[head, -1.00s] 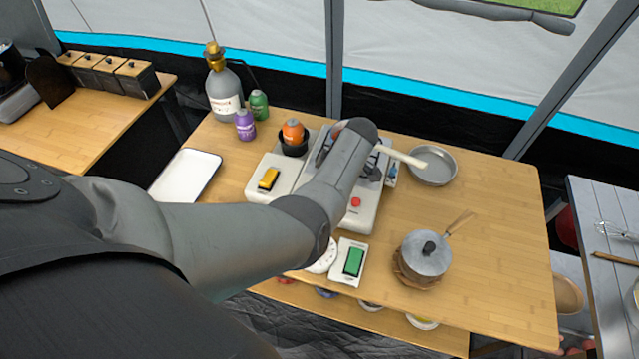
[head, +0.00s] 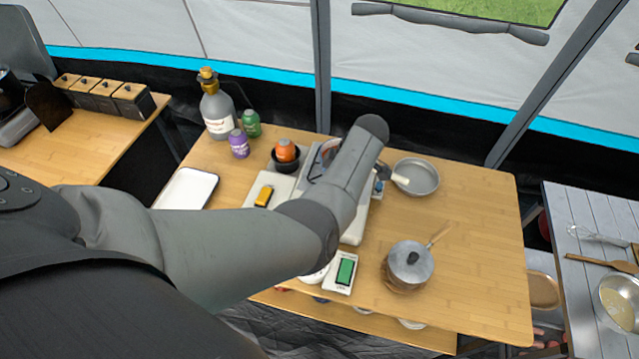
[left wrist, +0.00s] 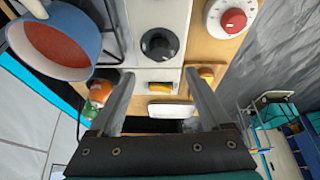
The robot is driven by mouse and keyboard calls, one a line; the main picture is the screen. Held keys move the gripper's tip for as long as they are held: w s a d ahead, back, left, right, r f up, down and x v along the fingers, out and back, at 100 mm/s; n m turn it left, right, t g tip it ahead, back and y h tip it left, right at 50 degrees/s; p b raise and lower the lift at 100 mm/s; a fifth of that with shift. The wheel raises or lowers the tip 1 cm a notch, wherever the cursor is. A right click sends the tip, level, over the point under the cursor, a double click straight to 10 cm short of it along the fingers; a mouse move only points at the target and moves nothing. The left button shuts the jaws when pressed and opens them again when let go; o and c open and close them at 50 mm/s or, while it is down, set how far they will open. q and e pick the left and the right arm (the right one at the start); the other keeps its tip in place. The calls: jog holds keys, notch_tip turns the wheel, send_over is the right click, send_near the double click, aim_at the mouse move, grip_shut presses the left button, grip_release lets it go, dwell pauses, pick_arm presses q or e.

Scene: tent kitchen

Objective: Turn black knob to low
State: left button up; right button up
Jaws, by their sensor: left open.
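The black knob (left wrist: 158,44) is on the white front panel of the stove in the left wrist view. My left gripper (left wrist: 160,73) is open, with its two fingers apart on either side of the panel and the knob beyond the tips, between their lines. No contact with the knob is visible. The knob's setting is too small to read. In the head view, my left arm covers most of the stove (head: 352,232), and the knob and the gripper are hidden behind it.
A blue pan (left wrist: 72,22) with red contents is beside the knob in the left wrist view. A white timer with a red knob (left wrist: 233,20) is on the other side. A lidded pot (head: 410,262) and a grey pan (head: 418,178) stand on the table, which has free room at right.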

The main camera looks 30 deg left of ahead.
pick_arm(q)
jog(key=p+v, duration=0.3)
jog(key=v, duration=0.2)
jog(key=shift+r, duration=0.2)
dwell(0.4)
